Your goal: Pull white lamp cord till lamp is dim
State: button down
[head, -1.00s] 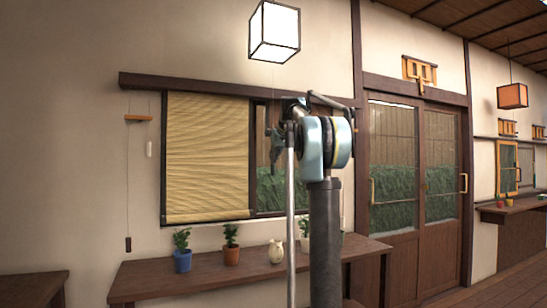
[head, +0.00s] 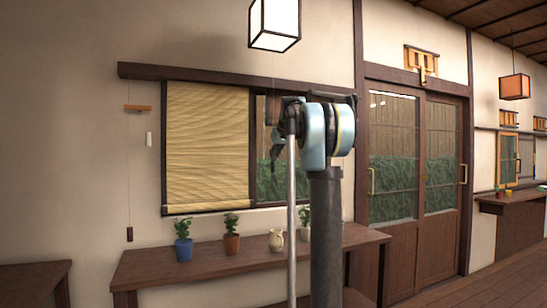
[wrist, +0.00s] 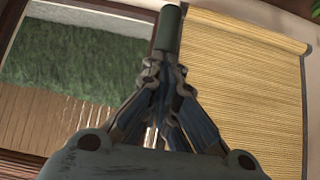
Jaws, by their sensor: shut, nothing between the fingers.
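The white box lamp (head: 275,22) hangs at the top of the head view, brightly lit, its upper part cut off. A thin cord (head: 273,68) hangs below it and runs down behind my arm's end. My gripper (head: 276,152) is in front of the window, small and partly hidden by my own arm. In the wrist view my gripper (wrist: 166,72) is shut and empty. A dark grey-green cylinder (wrist: 168,28) stands just beyond its fingertips; it may be the cord's pull. I cannot tell whether they touch.
A woven blind (head: 205,145) covers the window's left half. Pull cords hang from a small wooden bar (head: 137,107) at left. Potted plants (head: 183,238) and a jug (head: 276,240) stand on the bench (head: 150,270) below. An orange lamp (head: 514,87) hangs far right.

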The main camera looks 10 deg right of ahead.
notch_tip(320, 180, up, 4)
jog(key=shift+a+r, duration=0.1)
jog(key=v, duration=0.9)
jog(key=shift+s+r, duration=0.2)
jog(key=shift+s, duration=0.1)
jog(key=shift+s+f, duration=0.1)
dwell(1.2)
